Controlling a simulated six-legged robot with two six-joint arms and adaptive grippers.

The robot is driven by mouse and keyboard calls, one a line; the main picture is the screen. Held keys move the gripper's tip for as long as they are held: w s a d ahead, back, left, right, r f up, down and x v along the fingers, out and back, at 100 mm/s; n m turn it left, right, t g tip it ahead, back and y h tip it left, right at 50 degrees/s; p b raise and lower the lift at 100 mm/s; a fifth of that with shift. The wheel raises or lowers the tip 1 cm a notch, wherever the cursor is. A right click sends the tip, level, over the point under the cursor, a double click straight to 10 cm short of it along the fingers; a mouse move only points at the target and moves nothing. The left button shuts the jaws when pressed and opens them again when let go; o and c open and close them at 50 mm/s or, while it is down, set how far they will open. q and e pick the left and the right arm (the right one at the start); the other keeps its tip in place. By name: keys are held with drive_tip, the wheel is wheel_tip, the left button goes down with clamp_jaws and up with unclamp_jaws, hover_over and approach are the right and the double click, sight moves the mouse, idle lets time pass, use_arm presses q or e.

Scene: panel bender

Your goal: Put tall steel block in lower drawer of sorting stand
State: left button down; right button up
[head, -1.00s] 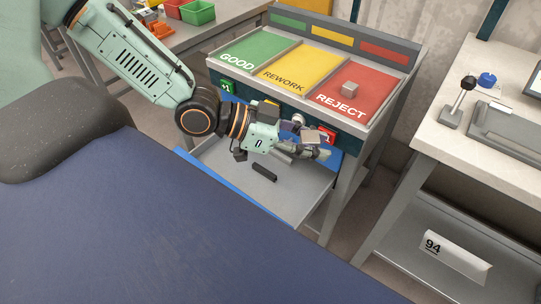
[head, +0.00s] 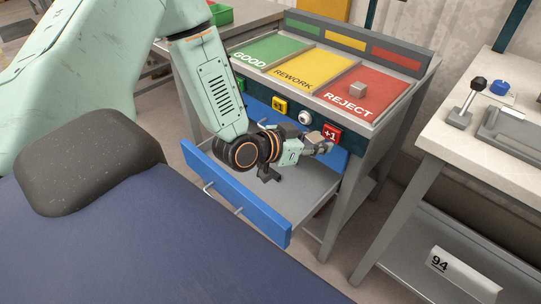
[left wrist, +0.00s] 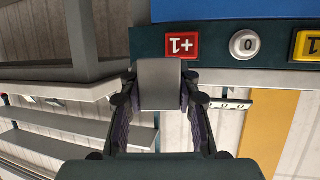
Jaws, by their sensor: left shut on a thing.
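My left gripper (head: 322,147) is shut on the tall steel block (left wrist: 160,84), a plain grey block standing between the two fingers in the left wrist view. In the head view the gripper hides most of the block. The gripper is above the open lower drawer (head: 240,203) of the sorting stand (head: 345,195), close to the stand's front and near the red +1 button (head: 332,134). The drawer has a blue front with a bar handle and a grey floor, partly hidden by my arm. My right gripper is not in view.
The stand's top has GOOD, REWORK and REJECT fields; a small grey cube (head: 357,89) lies on REJECT (head: 372,105). A blue closed front (head: 258,107) is above the open drawer. A workbench (head: 455,145) with a lower shelf stands at right.

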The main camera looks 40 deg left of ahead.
use_arm(q)
wheel_tip(320, 180, down, 3)
drive_tip(key=w+a+n+y+b, duration=0.1)
drive_tip(key=w+a+n+y, duration=0.1)
drive_tip(key=w+y, duration=0.1)
drive_tip(key=n+g+y+b, duration=0.7)
drive_tip(key=n+y+b, duration=0.3)
drive_tip(key=n+y, duration=0.35)
hover_over(287, 199)
wheel_tip(287, 199, down, 11)
drive_tip(key=shift+n, duration=0.45)
wheel_tip(287, 199, down, 9)
drive_tip(key=b, duration=0.4)
drive_tip(key=shift+a, duration=0.1)
drive_tip(key=shift+w, duration=0.1)
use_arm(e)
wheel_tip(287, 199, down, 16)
